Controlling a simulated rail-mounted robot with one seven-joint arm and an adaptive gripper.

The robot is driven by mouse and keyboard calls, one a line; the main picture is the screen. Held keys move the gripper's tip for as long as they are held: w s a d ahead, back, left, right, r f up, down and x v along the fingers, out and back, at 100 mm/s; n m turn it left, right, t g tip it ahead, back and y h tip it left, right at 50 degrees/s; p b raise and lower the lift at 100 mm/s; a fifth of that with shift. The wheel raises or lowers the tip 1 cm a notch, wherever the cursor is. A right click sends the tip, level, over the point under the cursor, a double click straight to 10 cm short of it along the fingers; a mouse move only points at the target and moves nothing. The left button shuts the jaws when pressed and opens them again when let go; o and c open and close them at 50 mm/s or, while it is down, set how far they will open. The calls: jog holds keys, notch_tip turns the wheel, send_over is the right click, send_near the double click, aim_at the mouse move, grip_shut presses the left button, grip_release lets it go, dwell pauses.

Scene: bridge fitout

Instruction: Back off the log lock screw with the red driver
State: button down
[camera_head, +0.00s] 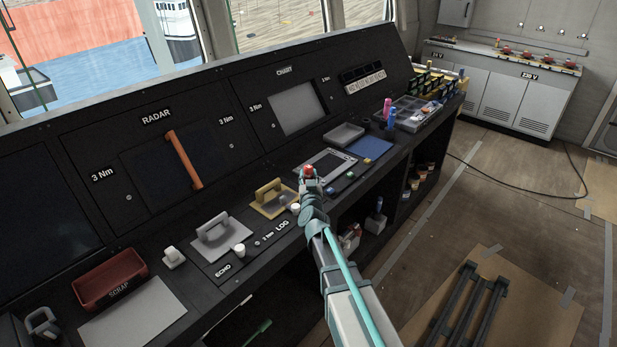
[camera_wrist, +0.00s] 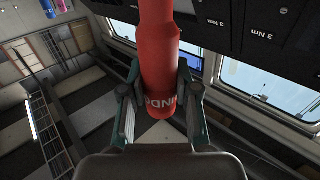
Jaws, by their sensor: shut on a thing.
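The red driver (camera_wrist: 160,60) is held between the two fingers of my gripper (camera_wrist: 160,92), seen close up in the wrist view. White lettering shows on its lower end, and its upper end runs out of the frame. In the head view the driver's red end (camera_head: 309,170) shows at my gripper (camera_head: 309,184), over the console beside the gold-handled plate. The LOG label (camera_head: 282,227) with a 3 Nm mark is on the console ledge, nearer the camera than my gripper. A small screw-like dot (camera_head: 257,243) sits by that mark; I cannot tell whether it is the lock screw.
A grey-handled plate (camera_head: 213,238) and white knobs (camera_head: 239,250) stand near the ECHO label. A red scrap tray (camera_head: 110,284) is at the left.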

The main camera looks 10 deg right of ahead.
aim_at(308, 167)
jog(key=shift+f, duration=0.25)
dwell(0.5)
jog(key=shift+f+p, duration=0.1)
jog(key=shift+p, duration=0.2)
dwell(2.3)
dwell(0.8)
jog(key=shift+r+p, duration=3.15)
jog(key=shift+p, duration=0.15)
jog(key=shift+s+a, duration=0.1)
